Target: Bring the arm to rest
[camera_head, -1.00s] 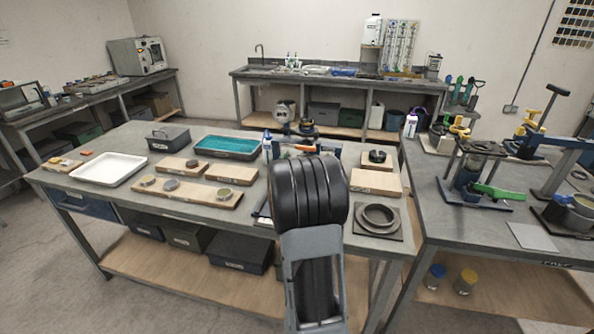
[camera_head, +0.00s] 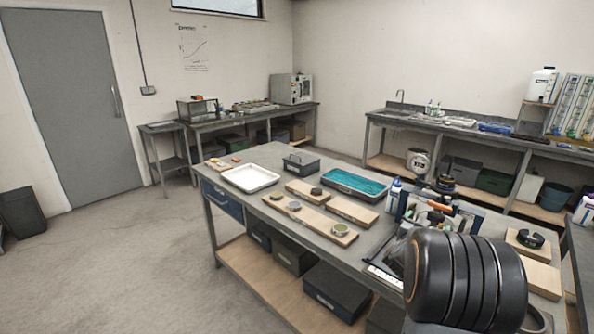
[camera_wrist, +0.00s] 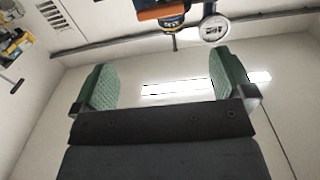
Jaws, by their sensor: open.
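My gripper (camera_wrist: 160,92) shows in the wrist view with its two green ribbed fingers wide apart and nothing between them. Beyond the fingers are a pale wall or ceiling and bright strip lights (camera_wrist: 185,87). In the head view the black ribbed part of my arm (camera_head: 465,280) stands at the lower right, in front of the middle workbench. My gripper's fingers cannot be picked out in the head view.
The middle workbench (camera_head: 235,172) carries a white tray (camera_head: 250,178), a teal-filled tray (camera_head: 354,182) and wooden boards with small round pieces (camera_head: 310,218). A sink bench (camera_head: 440,132) runs along the back. Open floor (camera_head: 120,260) lies at left, before a grey door (camera_head: 70,95).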

